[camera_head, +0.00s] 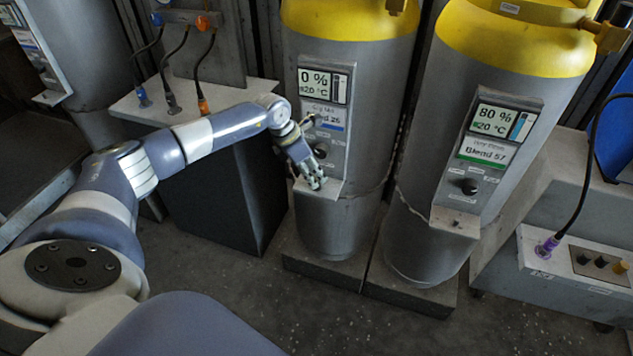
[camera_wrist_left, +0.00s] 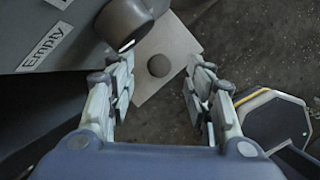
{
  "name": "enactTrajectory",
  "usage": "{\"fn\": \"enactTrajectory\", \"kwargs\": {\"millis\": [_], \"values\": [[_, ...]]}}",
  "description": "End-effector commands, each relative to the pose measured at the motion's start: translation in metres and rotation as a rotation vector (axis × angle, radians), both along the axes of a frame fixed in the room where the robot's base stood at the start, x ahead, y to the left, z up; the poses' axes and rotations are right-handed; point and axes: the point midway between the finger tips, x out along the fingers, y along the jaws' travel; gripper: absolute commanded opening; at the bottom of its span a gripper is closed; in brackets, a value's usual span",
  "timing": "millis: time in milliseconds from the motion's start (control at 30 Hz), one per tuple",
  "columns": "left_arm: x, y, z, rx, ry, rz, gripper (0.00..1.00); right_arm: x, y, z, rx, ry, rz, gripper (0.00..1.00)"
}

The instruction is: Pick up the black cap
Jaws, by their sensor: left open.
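The black cap (camera_wrist_left: 158,65) is a small dark round piece on a light ledge (camera_wrist_left: 170,48) in the left wrist view. My left gripper (camera_wrist_left: 160,92) is open, with its two fingers on either side of the ledge and the cap between and a little beyond the fingertips. Nothing is held. In the head view my left gripper (camera_head: 316,180) is at the front panel of the left tank (camera_head: 345,225), just at its ledge (camera_head: 331,188). The cap cannot be made out there. My right gripper is not in view.
A dark knob (camera_wrist_left: 125,20) sticks out close to the left finger, by an "Empty" label (camera_wrist_left: 45,47). A second tank (camera_head: 430,130) with a similar panel stands to the right. A bench with cables (camera_head: 190,105) is behind my left arm. The floor in front is clear.

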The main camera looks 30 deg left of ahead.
Motion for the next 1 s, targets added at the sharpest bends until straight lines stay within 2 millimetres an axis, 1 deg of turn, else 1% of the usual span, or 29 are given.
{"fn": "enactTrajectory", "kwargs": {"millis": [100,233,333,533,567,600,667,700,733,1000], "values": [[0.005,-0.003,-0.017,-0.002,0.005,-0.001,0.47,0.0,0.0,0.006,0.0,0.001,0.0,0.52],[0.01,-0.006,-0.031,-0.001,0.002,-0.001,0.47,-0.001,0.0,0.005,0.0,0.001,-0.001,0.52],[0.012,-0.007,-0.036,0.0,0.001,0.0,0.47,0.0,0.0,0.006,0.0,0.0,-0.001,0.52],[0.012,-0.007,-0.037,0.0,0.0,-0.001,0.47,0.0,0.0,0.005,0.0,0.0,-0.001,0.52],[0.012,-0.007,-0.037,0.0,0.0,-0.001,0.45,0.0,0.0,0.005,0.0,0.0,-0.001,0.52],[0.012,-0.007,-0.037,0.0,0.0,-0.001,0.36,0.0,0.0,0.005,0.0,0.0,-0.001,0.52],[0.012,-0.007,-0.037,-0.001,0.0,0.0,0.23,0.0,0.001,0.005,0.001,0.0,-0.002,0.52],[0.012,-0.007,-0.037,-0.001,0.0,0.0,0.14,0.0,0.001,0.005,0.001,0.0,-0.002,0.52],[0.012,-0.007,-0.037,-0.001,0.0,0.0,0.08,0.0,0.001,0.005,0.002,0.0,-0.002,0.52],[0.013,-0.007,-0.036,-0.001,0.0,0.0,0.08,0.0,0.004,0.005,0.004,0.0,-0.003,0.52]]}}
